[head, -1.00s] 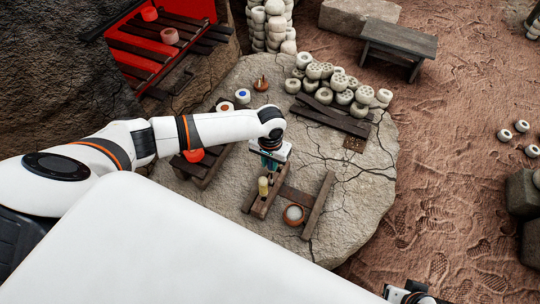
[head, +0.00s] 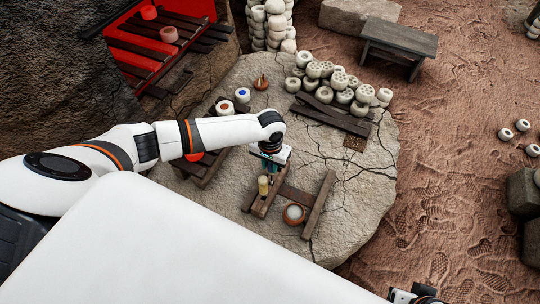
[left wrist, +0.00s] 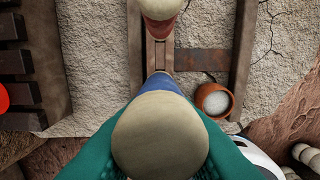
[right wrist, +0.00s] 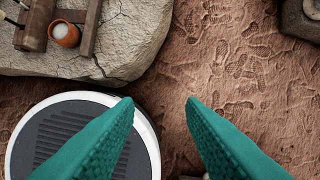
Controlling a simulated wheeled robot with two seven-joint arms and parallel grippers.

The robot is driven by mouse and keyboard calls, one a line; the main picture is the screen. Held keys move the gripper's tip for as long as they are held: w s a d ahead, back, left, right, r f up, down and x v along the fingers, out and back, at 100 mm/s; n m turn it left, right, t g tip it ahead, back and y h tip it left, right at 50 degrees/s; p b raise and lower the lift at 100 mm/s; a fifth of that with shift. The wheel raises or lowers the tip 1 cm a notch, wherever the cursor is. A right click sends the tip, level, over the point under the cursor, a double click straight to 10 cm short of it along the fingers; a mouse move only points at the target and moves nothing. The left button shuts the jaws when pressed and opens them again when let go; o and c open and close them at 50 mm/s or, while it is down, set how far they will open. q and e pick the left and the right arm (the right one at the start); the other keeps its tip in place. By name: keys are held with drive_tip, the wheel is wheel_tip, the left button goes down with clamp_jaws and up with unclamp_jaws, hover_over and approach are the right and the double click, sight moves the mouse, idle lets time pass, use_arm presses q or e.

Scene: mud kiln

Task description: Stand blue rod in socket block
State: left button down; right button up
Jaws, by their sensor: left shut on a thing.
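The blue rod (left wrist: 160,88) has a broad cream end towards the camera. My left gripper (left wrist: 160,145), with green fingers, is shut on it; it also shows in the head view (head: 269,163). The rod points down towards the dark wooden socket block (left wrist: 160,55), which also shows in the head view (head: 257,207). Whether the rod's lower end is inside a socket is hidden. My right gripper (right wrist: 160,105) is open and empty, over the ground away from the block.
A clay cup (head: 294,213) with pale contents stands right of the block, between wooden rails (head: 319,205). A low rack (head: 204,170) with round pots is at the left. Stacked pale pots (head: 340,82) lie behind. Bare stone slab (head: 365,185) is free at the right.

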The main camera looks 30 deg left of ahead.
use_arm(q)
drive_tip(key=shift+f, duration=0.3)
use_arm(e)
drive_tip(key=shift+s+r, duration=0.2)
drive_tip(key=shift+r, duration=0.1)
use_arm(q)
drive_tip(key=shift+f, duration=0.1)
use_arm(e)
drive_tip(key=shift+r, duration=0.1)
use_arm(q)
drive_tip(key=shift+f, duration=0.3)
use_arm(e)
drive_tip(key=shift+r, duration=0.15)
use_arm(q)
drive_tip(key=shift+f+b, duration=0.2)
drive_tip(key=shift+b, duration=0.1)
drive_tip(key=shift+f, duration=0.55)
use_arm(e)
drive_tip(key=shift+r, duration=0.15)
use_arm(q)
drive_tip(key=c, duration=1.1)
unclamp_jaws()
